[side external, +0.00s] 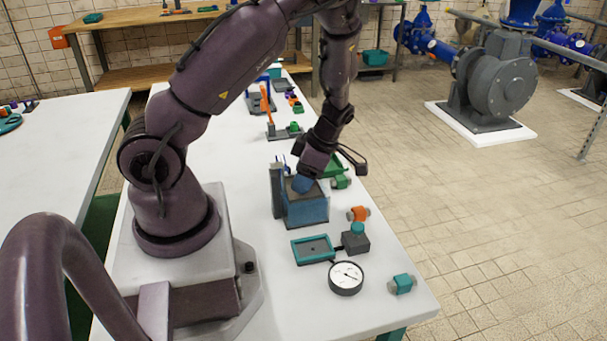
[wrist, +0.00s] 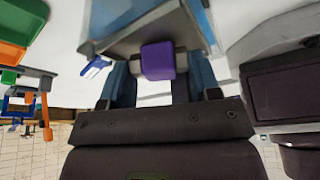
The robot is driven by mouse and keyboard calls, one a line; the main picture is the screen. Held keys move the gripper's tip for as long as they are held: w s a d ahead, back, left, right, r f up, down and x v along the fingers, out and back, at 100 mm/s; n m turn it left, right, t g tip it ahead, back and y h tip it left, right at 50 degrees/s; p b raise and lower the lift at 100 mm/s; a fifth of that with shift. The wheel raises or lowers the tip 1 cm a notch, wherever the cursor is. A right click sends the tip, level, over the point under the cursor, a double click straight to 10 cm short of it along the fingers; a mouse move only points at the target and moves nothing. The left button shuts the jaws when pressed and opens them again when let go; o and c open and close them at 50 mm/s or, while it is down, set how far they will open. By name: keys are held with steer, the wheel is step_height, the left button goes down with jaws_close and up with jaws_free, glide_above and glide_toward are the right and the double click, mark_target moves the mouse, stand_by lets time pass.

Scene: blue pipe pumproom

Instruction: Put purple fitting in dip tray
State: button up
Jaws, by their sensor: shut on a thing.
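My gripper (wrist: 158,85) is shut on the purple fitting (wrist: 158,60), which sits between its blue fingers in the wrist view. In the side external view my gripper (side external: 303,185) points down at the top of a blue-and-grey box (side external: 306,213), and the fitting is hidden there. In the wrist view the box (wrist: 145,30) is close beside the fitting; I cannot tell whether they touch. A shallow teal-rimmed tray (side external: 313,261), which looks like the dip tray, lies flat in front of the box, apart from my gripper, with nothing visible in it.
A dark block with a teal knob (side external: 355,240) stands right of the tray, and a round gauge (side external: 346,278) lies in front. Orange (side external: 358,214), green (side external: 341,182) and teal (side external: 402,284) fittings lie along the right edge. A green tray (side external: 334,166) is behind my gripper.

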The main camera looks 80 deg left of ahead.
steer(key=shift+f, duration=0.1)
steer(key=o, duration=0.7)
